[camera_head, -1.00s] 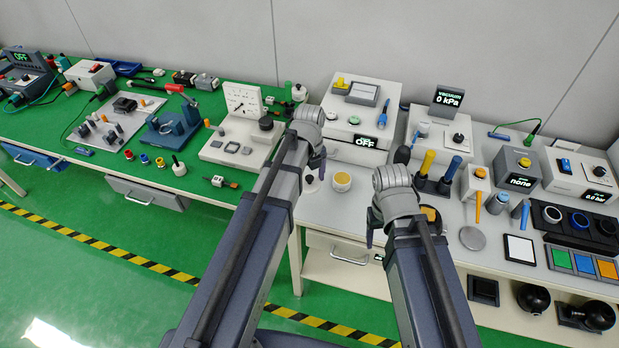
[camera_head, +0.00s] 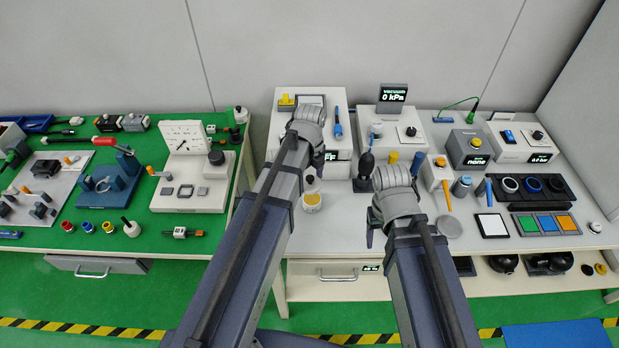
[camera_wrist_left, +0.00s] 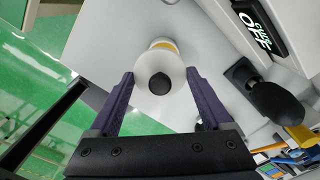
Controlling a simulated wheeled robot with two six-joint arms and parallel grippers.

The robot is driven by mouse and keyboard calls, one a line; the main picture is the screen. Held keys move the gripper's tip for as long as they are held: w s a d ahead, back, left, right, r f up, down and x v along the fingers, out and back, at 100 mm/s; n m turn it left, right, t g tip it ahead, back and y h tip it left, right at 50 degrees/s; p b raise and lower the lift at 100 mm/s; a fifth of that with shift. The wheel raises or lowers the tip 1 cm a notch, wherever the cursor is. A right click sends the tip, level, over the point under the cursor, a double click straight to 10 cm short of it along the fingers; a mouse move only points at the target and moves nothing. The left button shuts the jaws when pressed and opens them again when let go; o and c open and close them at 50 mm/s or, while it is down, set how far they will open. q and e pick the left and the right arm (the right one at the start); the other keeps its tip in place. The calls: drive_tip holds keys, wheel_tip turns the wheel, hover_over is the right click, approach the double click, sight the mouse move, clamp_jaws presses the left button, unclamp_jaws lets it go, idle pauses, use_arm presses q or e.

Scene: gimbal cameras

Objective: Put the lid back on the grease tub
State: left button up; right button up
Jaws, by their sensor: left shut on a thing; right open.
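The grease tub (camera_head: 312,203) is a small white pot with yellow grease showing in its open top, on the white bench. The lid (camera_head: 310,183) is white with a dark knob and shows just above the tub in the head view. My left gripper (camera_head: 315,168) is shut on the lid. In the left wrist view the lid (camera_wrist_left: 148,70) sits between the two purple fingers, knob facing the camera, and covers much of the tub (camera_wrist_left: 163,43), whose yellow shows past the lid's edge. The exact gap between them is unclear. My right gripper (camera_head: 375,232) is open and empty, partly hidden by its wrist.
A white unit with an OFF display (camera_head: 342,155) stands behind the tub. A dark bulb-shaped tool (camera_head: 366,165) stands to the right. A round grey disc (camera_head: 448,226) lies further right. The bench's front edge (camera_head: 330,253) is close in front of the tub.

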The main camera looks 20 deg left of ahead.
sight(312, 199)
use_arm(q)
drive_tip(key=shift+w+d+r, duration=0.1)
drive_tip(key=shift+w+d, duration=0.05)
drive_tip(key=shift+d, duration=0.15)
drive_tip(key=shift+f, duration=0.25)
wheel_tip(312, 199, down, 6)
drive_tip(key=b, duration=0.6)
drive_tip(key=shift+f+b, duration=0.15)
drive_tip(key=shift+b, duration=0.25)
idle(1.4)
drive_tip(key=o, duration=1.1)
